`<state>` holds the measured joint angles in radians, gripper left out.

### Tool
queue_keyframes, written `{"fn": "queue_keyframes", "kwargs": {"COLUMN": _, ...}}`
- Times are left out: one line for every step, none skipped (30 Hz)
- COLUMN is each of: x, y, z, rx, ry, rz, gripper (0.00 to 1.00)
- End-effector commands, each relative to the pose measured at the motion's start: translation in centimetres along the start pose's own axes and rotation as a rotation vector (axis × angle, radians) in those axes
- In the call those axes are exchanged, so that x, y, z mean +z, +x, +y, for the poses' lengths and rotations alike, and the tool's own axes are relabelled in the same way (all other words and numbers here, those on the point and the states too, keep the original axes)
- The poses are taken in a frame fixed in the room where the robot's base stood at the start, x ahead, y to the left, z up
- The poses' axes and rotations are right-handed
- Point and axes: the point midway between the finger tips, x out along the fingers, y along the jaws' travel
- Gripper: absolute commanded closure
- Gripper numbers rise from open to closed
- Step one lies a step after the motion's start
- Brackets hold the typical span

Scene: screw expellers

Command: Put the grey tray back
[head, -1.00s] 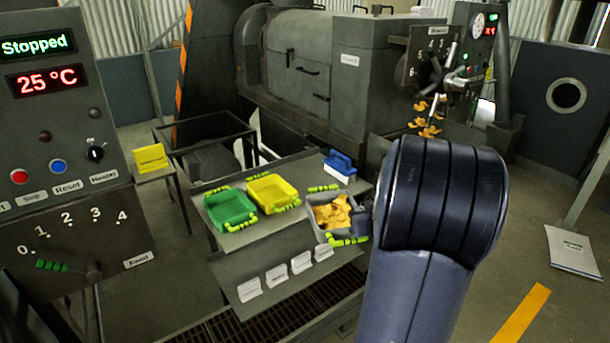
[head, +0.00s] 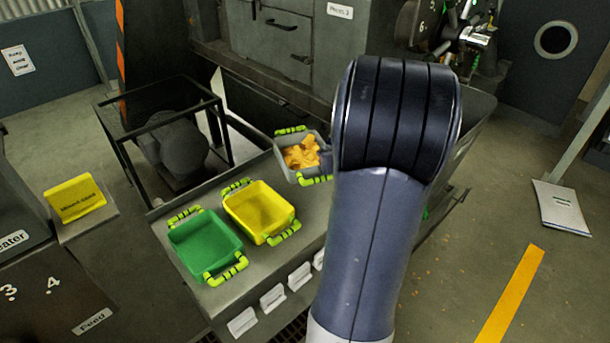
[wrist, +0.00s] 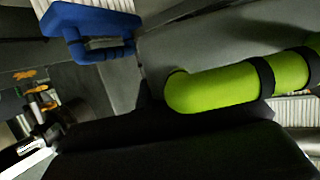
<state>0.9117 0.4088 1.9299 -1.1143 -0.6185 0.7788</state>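The grey tray (head: 325,167), with orange flakes (head: 301,153) in it and lime-green handles with dark bands, shows in the head view at the back right of the table, left of my arm. It looks raised off the table, though the gap under it is not clear. My arm hides most of my gripper, which is at the tray's right side. In the wrist view a lime handle (wrist: 225,88) lies close against my gripper's dark body. The tray has moved with the gripper, so it appears held; the fingertips are hidden.
A green tray (head: 205,246) and a yellow tray (head: 260,211) stand on the table (head: 180,280), left of the grey one. A yellow sign (head: 75,198) stands far left. The machine (head: 270,60) is behind.

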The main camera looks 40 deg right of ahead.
Motion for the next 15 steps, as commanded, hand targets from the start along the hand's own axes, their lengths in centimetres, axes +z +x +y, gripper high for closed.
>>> {"fn": "queue_keyframes", "kwargs": {"x": 1.3, "y": 0.5, "z": 0.0, "rx": -0.001, "ry": 0.004, "rz": -0.004, "gripper": 1.00}}
{"fn": "queue_keyframes", "kwargs": {"x": 1.9, "y": 0.7, "z": 0.0, "rx": -0.001, "ry": 0.004, "rz": -0.004, "gripper": 1.00}}
{"fn": "queue_keyframes", "kwargs": {"x": 2.7, "y": 1.1, "z": 0.0, "rx": -0.002, "ry": 0.004, "rz": -0.005, "gripper": 1.00}}
{"fn": "queue_keyframes", "kwargs": {"x": 3.2, "y": 1.3, "z": 0.0, "rx": -0.001, "ry": 0.005, "rz": -0.004, "gripper": 1.00}}
{"fn": "queue_keyframes", "kwargs": {"x": 3.6, "y": 1.5, "z": 0.0, "rx": -0.001, "ry": 0.004, "rz": -0.004, "gripper": 1.00}}
{"fn": "queue_keyframes", "kwargs": {"x": 4.2, "y": 1.7, "z": 0.0, "rx": -0.001, "ry": 0.003, "rz": -0.003, "gripper": 1.00}}
{"fn": "queue_keyframes", "kwargs": {"x": 4.5, "y": 1.8, "z": 0.0, "rx": -0.001, "ry": 0.003, "rz": -0.002, "gripper": 1.00}}
{"fn": "queue_keyframes", "kwargs": {"x": 4.7, "y": 1.9, "z": 0.0, "rx": -0.001, "ry": 0.002, "rz": -0.002, "gripper": 1.00}}
{"fn": "queue_keyframes", "kwargs": {"x": 5.0, "y": 2.0, "z": 0.0, "rx": -0.001, "ry": 0.002, "rz": -0.002, "gripper": 1.00}}
{"fn": "queue_keyframes", "kwargs": {"x": 5.1, "y": 2.1, "z": 0.0, "rx": -0.001, "ry": 0.002, "rz": -0.002, "gripper": 1.00}}
{"fn": "queue_keyframes", "kwargs": {"x": 5.3, "y": 2.2, "z": 0.0, "rx": -0.001, "ry": 0.001, "rz": -0.001, "gripper": 1.00}}
{"fn": "queue_keyframes", "kwargs": {"x": 5.8, "y": 2.4, "z": 0.0, "rx": -0.001, "ry": 0.002, "rz": -0.002, "gripper": 1.00}}
{"fn": "queue_keyframes", "kwargs": {"x": 6.3, "y": 2.6, "z": 0.0, "rx": -0.001, "ry": 0.003, "rz": -0.003, "gripper": 1.00}}
{"fn": "queue_keyframes", "kwargs": {"x": 6.8, "y": 2.7, "z": 0.0, "rx": 0.000, "ry": 0.003, "rz": -0.004, "gripper": 1.00}}
{"fn": "queue_keyframes", "kwargs": {"x": 7.2, "y": 2.9, "z": 0.0, "rx": -0.001, "ry": 0.003, "rz": -0.004, "gripper": 1.00}}
